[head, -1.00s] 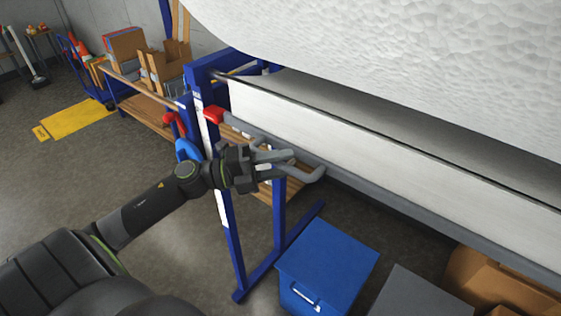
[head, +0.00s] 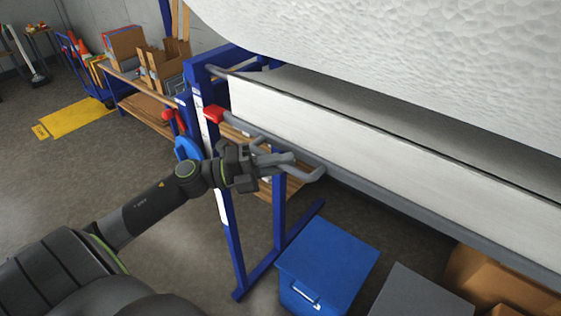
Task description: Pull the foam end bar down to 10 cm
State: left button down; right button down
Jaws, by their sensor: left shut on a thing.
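The foam end bar (head: 400,211) is a long grey bar along the lower edge of a hanging white foam sheet (head: 330,125). It runs from upper left to lower right. A red piece (head: 214,114) sits at its left end. A grey bent handle (head: 312,176) sticks out from the bar near that end. My left gripper (head: 284,158) is shut on the handle, with its fingers covering part of it. My right gripper is not in view.
A large white foam roll (head: 420,60) hangs above the sheet on a blue frame (head: 235,240). A blue box (head: 328,262), a grey box (head: 415,295) and brown cardboard boxes (head: 500,275) stand below.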

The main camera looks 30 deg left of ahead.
pick_arm(q)
notch_tip(320, 180, down, 9)
jog(key=b, duration=0.6)
jog(key=shift+b, duration=0.4)
jog(key=c, duration=1.4)
grip_release()
jog(key=shift+o, duration=0.2)
jog(key=shift+f, duration=0.1)
jog(key=v, duration=1.7)
jog(key=shift+a+p, duration=0.15)
jog(key=shift+p, duration=0.15)
